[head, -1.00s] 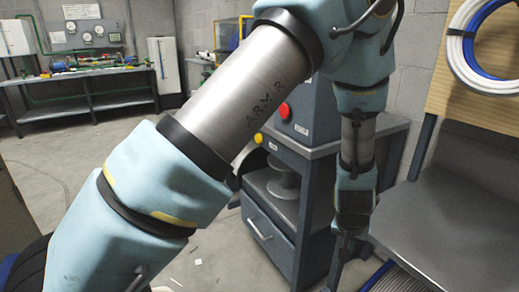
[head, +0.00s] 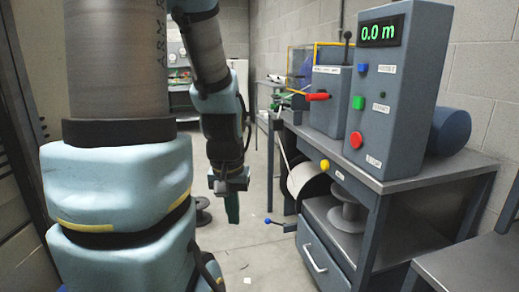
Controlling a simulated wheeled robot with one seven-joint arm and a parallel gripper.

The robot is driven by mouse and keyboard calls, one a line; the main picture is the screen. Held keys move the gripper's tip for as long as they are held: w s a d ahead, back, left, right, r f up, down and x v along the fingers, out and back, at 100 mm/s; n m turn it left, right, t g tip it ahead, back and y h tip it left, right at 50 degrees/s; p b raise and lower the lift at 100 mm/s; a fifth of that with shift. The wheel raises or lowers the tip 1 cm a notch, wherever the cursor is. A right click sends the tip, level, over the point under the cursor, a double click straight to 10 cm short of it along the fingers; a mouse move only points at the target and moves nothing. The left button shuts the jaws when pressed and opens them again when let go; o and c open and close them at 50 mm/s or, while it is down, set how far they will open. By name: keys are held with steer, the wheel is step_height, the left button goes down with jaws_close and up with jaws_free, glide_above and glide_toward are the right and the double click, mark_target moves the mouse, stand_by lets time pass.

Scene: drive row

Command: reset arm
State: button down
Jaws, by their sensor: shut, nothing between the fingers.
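My arm rises on the left of the head view and bends over at the top. Its forearm hangs down near the middle. My gripper (head: 232,212) is at the lower end of it, pointing down above the floor. It is shut with nothing in it. It hangs left of the grey machine bench and apart from it.
A spool (head: 202,212) stands behind my gripper. Floor (head: 255,262) in front is mostly clear.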

step_height(320, 180, up, 16)
steer(key=p, duration=1.5)
steer(key=shift+s+a+f, duration=0.15)
steer(key=shift+a, duration=0.2)
